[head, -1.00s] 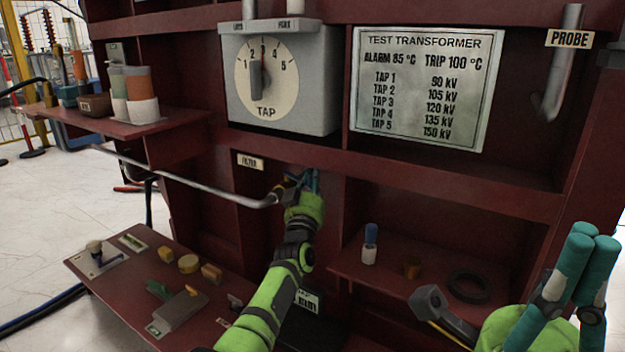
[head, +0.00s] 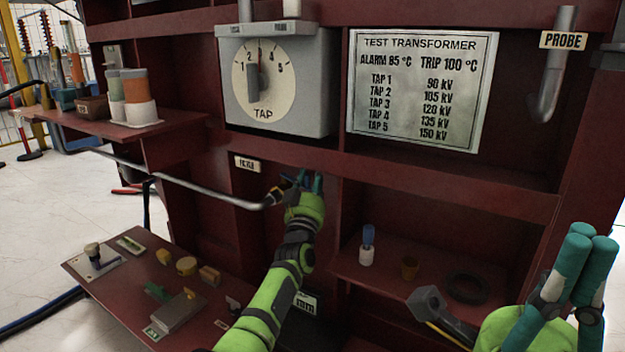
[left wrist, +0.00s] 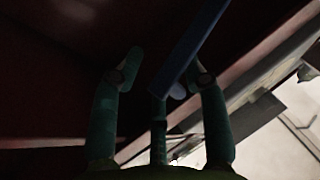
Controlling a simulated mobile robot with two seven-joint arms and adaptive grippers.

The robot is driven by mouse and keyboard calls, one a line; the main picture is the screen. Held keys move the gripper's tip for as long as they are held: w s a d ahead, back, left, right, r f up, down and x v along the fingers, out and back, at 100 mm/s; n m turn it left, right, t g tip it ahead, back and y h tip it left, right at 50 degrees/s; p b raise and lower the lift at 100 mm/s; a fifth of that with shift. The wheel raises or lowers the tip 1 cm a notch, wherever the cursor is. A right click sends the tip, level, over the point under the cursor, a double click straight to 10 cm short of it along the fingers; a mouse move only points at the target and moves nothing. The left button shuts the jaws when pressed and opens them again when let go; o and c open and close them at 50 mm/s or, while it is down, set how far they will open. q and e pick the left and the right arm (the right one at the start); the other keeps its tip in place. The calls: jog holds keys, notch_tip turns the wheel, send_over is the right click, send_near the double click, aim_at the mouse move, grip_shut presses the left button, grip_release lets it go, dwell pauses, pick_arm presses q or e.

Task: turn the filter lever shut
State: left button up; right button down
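The filter lever shows in the left wrist view as a dark blue bar (left wrist: 194,48) running diagonally. Its lower end passes between my left gripper's fingers, close to the right-hand one. My left gripper (left wrist: 165,75) has its fingers spread, with a clear gap to the left finger; I cannot tell whether any finger touches the bar. In the head view my left gripper (head: 305,183) is at the recess under the FILTER label (head: 247,164), by the grey pipe's end, and mostly hides the lever. My right gripper (head: 592,238) is at the lower right, away from everything, its fingers close together.
A grey pipe (head: 205,189) runs in from the left towards the left gripper. The tap dial (head: 263,83) is above. A lower shelf (head: 390,275) holds a blue-topped part and a black ring. A red bench (head: 135,295) at lower left holds several small parts.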

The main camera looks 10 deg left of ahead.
pick_arm(q)
jog(key=shift+a, duration=0.2)
jog(key=shift+s+f, duration=0.25)
jog(key=shift+s, duration=0.2)
jog(key=v, duration=0.6)
jog(key=shift+s, duration=0.3)
jog(key=shift+d, duration=0.15)
